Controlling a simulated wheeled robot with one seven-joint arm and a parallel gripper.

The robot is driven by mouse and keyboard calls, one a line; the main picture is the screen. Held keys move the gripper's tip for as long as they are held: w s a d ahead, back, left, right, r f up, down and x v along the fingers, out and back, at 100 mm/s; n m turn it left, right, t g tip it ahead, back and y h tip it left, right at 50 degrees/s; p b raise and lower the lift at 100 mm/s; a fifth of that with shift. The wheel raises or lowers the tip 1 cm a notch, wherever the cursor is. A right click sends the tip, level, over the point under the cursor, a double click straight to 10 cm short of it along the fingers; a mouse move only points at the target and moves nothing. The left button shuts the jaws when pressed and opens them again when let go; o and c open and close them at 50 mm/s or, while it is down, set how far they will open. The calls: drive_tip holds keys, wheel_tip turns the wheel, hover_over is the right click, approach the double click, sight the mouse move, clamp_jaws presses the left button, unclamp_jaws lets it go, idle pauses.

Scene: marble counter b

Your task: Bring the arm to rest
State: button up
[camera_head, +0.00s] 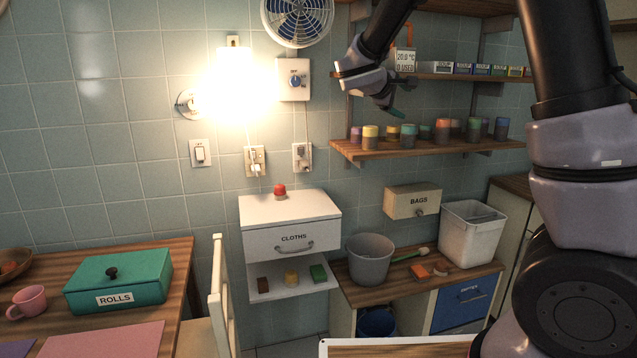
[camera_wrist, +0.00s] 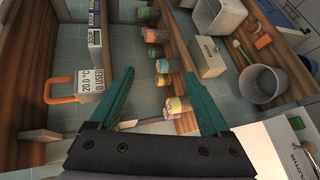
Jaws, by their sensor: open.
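My gripper (camera_wrist: 160,105) is open and empty in the wrist view, its two teal fingers spread apart with nothing between them. In the head view my gripper (camera_head: 392,108) is raised in the air at the upper middle, in front of the wall shelves. My arm comes in from the right side of the head view and bends down toward the gripper. The jars (camera_head: 370,137) on the lower shelf show beyond the fingers in the wrist view too. I cannot tell the exact gap between the gripper and the shelf.
A shelf (camera_head: 430,150) with jars, a tag reading 20.0 °C (camera_head: 405,62) and soup boxes (camera_head: 463,69) are near the gripper. Below stand a grey bucket (camera_head: 370,262), a white bin (camera_head: 470,238) and a cloths drawer (camera_head: 292,240). A lit lamp (camera_head: 234,85) is left. Open air lies above the drawer.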

drive_tip(key=s+d+f+m+g+y, duration=0.1)
drive_tip(key=s+d+m+g+y, duration=0.25)
drive_tip(key=s, duration=0.55)
drive_tip(key=s+d+f+m+g+y, duration=0.1)
drive_tip(key=s+d+m+g, duration=0.1)
drive_tip(key=s+d+m, duration=0.5)
drive_tip(key=s+a+r+m+t+y, duration=0.1)
drive_tip(key=s+a+y, duration=0.2)
drive_tip(key=s, duration=0.5)
drive_tip(key=s+a+r+m+t+y, duration=0.1)
drive_tip(key=s+a+y, duration=0.3)
drive_tip(key=s, duration=0.4)
drive_tip(key=shift+s+a+m, duration=0.35)
drive_tip(key=shift+a+m, duration=0.3)
drive_tip(key=shift+r, duration=0.15)
